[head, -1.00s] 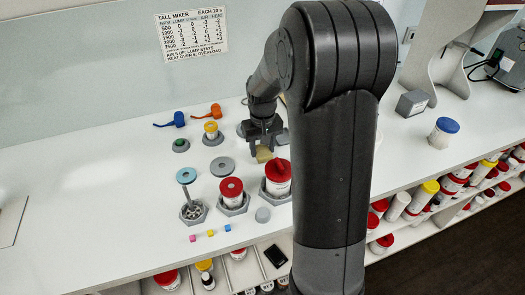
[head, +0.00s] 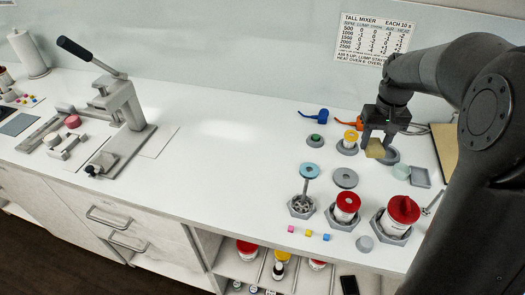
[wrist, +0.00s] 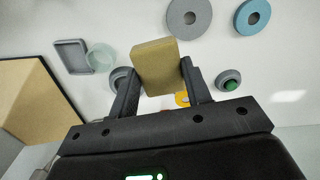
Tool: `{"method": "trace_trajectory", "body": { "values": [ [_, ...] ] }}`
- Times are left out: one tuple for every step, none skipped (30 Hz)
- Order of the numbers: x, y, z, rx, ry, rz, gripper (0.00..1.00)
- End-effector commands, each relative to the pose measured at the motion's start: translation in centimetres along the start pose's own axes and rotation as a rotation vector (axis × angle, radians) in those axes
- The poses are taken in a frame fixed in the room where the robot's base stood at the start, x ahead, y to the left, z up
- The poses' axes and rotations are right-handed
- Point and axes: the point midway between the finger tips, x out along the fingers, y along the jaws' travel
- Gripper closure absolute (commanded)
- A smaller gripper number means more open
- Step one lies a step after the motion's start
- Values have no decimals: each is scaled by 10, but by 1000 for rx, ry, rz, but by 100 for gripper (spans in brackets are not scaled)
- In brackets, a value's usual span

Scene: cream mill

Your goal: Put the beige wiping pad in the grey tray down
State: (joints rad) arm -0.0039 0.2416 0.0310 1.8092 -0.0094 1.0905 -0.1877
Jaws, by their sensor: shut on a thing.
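My gripper (head: 377,138) is shut on the beige wiping pad (head: 375,148) and holds it above the bench. In the wrist view the block-shaped pad (wrist: 156,62) sits between the two fingers, slightly tilted. The grey tray (head: 421,178) is a small, shallow square on the bench, right of and nearer than the pad in the head view. In the wrist view the tray (wrist: 72,56) lies at upper left, apart from the pad, and looks empty. A round grey holder is partly hidden behind the pad.
A pale green disc (head: 401,171) lies right beside the tray. Red-lidded jars (head: 345,205) in grey holders stand nearer the front edge. A press (head: 120,115) stands far left; the bench between is largely clear.

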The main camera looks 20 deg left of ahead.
Motion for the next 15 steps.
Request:
{"method": "trace_trajectory", "body": {
  "values": [
    [0,-24,-12,-66,0,0,77],
    [-1,-36,-18,-100,0,0,77],
    [-2,-53,-25,-145,0,0,77],
    [-2,-66,-30,-181,-1,0,77],
    [-3,-79,-35,-214,0,0,77],
    [-4,-97,-40,-258,0,0,77],
    [-4,-109,-44,-291,0,0,77],
    [-4,-122,-47,-322,0,0,77],
    [-5,-138,-51,-361,0,0,77],
    [-6,-149,-53,-388,0,0,77],
    [-6,-159,-55,-414,-1,0,77],
    [-6,-172,-57,-445,0,0,77],
    [-6,-181,-58,-465,1,0,77],
    [-7,-188,-59,-484,1,0,77],
    [-7,-197,-60,-505,1,0,77]
  ]
}}
